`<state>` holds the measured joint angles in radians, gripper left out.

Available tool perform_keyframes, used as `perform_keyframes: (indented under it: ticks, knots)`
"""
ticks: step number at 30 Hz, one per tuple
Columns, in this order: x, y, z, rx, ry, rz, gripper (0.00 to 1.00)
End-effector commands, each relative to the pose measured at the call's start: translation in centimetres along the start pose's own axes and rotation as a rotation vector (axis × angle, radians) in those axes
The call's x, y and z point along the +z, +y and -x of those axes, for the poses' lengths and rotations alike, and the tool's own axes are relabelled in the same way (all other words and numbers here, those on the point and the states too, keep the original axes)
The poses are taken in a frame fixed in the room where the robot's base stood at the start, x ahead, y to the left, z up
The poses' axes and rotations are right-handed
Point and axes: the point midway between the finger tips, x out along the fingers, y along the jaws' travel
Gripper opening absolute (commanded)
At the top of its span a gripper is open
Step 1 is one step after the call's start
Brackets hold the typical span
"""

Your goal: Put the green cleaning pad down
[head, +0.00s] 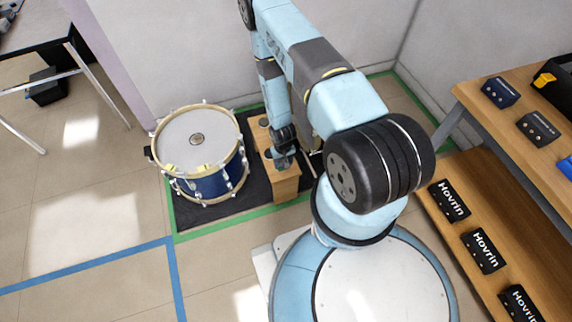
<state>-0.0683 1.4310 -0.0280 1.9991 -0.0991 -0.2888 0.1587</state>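My gripper (284,161) is small and dark in the head view, pointing down over a narrow wooden stand (287,189). I cannot tell whether its fingers are open or shut, or whether they hold anything. I cannot make out a green cleaning pad in this view. A small dark round thing (264,122) shows at the far end of the stand. My arm hides part of the area behind and right of the stand.
A blue drum (211,187) with a pale head stands close left of the stand on a black mat (212,217) edged with green tape. Wooden shelves (472,172) with black Hovrin boxes stand at the right. Open floor (90,215) lies at the left.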

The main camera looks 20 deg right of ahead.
Motion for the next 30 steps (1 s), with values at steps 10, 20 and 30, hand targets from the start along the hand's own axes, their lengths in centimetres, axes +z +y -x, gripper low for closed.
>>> perform_keyframes:
  ticks: [10,20,30]
  knots:
    - [-0.5,0.4,-2.7,0.0,-0.003,-0.001,0.28]
    - [-0.6,0.4,-3.9,0.0,-0.001,-0.001,0.28]
    - [-0.6,0.4,-4.0,0.0,-0.001,-0.001,0.77]
